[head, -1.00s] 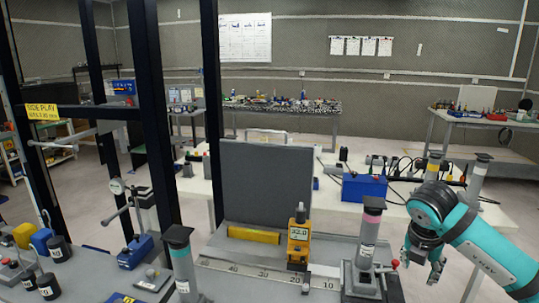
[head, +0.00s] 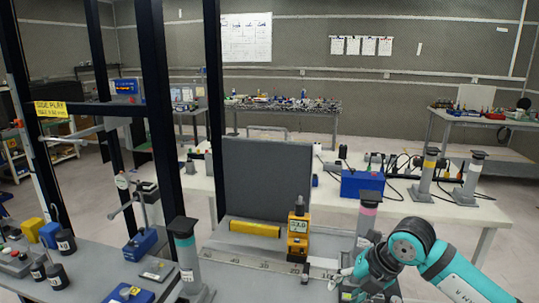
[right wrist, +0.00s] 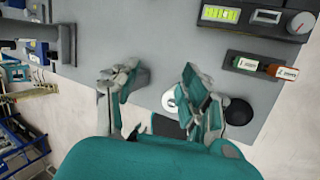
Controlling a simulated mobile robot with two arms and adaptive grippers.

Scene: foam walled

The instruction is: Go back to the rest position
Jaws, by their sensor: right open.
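My right gripper (head: 346,282) is low at the front of the near bench, in front of the post with the pink band (head: 368,212), which my arm partly covers. In the right wrist view the two fingers of the right gripper (right wrist: 158,88) are spread wide apart with nothing held between them. A silver disc (right wrist: 170,101) and a black round knob (right wrist: 238,111) lie beside and partly behind the right-hand finger. My left gripper is in neither current view.
The near bench holds a yellow gauge (head: 298,238), a yellow bar (head: 255,229), a grey upright panel (head: 266,185) and a teal-banded post (head: 184,246). Black frame posts (head: 160,120) rise at the left. A meter with a green display (right wrist: 222,15) sits near the bench edge.

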